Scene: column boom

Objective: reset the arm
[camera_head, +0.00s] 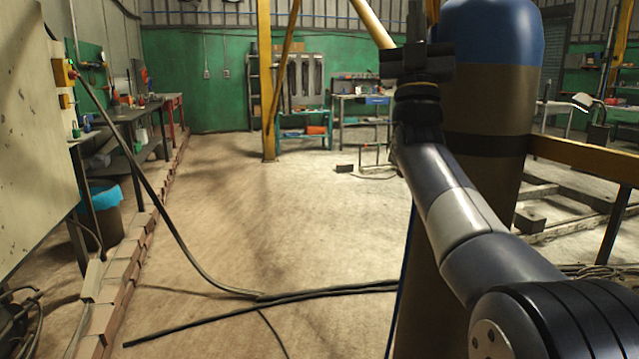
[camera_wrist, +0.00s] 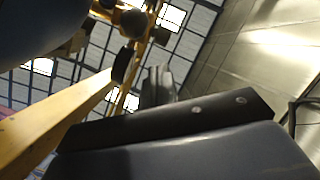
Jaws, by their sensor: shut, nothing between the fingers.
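My arm rises from the lower right of the head view, its grey and dark blue links running up and to the left. My gripper (camera_head: 416,22) is at the top of that view, pointing up in front of a tall cylinder. It is dark, shut and empty. In the wrist view the dark fingers (camera_wrist: 158,84) show near the middle, close together, against the roof. Nothing touches them that I can see.
The tall cylinder (camera_head: 480,95), brown with a blue top, stands close behind my arm. A yellow post (camera_head: 266,90) stands farther back. Black cables (camera_head: 300,293) cross the floor. Workbenches (camera_head: 128,118) line the left wall. The middle floor is mostly clear.

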